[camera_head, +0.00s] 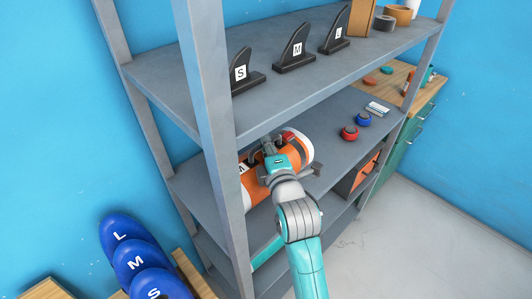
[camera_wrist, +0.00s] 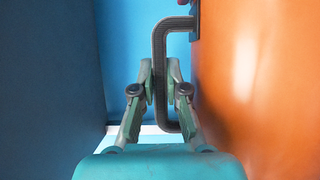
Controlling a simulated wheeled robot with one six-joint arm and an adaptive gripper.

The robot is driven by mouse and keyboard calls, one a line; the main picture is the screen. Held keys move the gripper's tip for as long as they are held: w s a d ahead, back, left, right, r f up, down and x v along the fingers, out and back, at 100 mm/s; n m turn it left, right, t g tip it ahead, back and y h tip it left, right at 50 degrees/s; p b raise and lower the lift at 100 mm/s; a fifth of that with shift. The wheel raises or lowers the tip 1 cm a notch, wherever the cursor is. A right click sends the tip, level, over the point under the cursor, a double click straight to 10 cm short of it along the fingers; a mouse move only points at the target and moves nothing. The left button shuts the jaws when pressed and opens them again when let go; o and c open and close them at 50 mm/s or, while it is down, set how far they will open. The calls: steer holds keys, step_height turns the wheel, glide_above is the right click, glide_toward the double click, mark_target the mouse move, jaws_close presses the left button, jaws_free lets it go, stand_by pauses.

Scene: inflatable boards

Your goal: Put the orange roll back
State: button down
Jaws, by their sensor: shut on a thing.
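The orange roll (camera_head: 258,192) has a dark band and a pale end, and it is at the middle shelf level of the grey rack. A post of the rack and my arm hide part of it. In the wrist view its orange side (camera_wrist: 255,90) fills the right, with a dark ribbed handle (camera_wrist: 158,55) sticking out from it. My gripper (camera_wrist: 160,90) is shut on this handle. In the head view my gripper (camera_head: 270,153) is against the roll. I cannot tell whether the roll rests on the shelf.
The grey rack (camera_head: 185,93) holds black fins (camera_head: 294,52) marked S, M and L on the shelf above. A red item (camera_head: 349,133) and a blue one (camera_head: 363,118) sit right of the roll. Blue boards (camera_head: 135,262) stand at lower left. Open floor (camera_head: 430,235) lies at right.

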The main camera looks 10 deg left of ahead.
steer(key=shift+f, duration=1.5)
steer(key=c, duration=1.2)
jaws_free()
steer(key=shift+f, duration=0.1)
steer(key=v, duration=1.2)
steer(key=shift+s+d, duration=0.1)
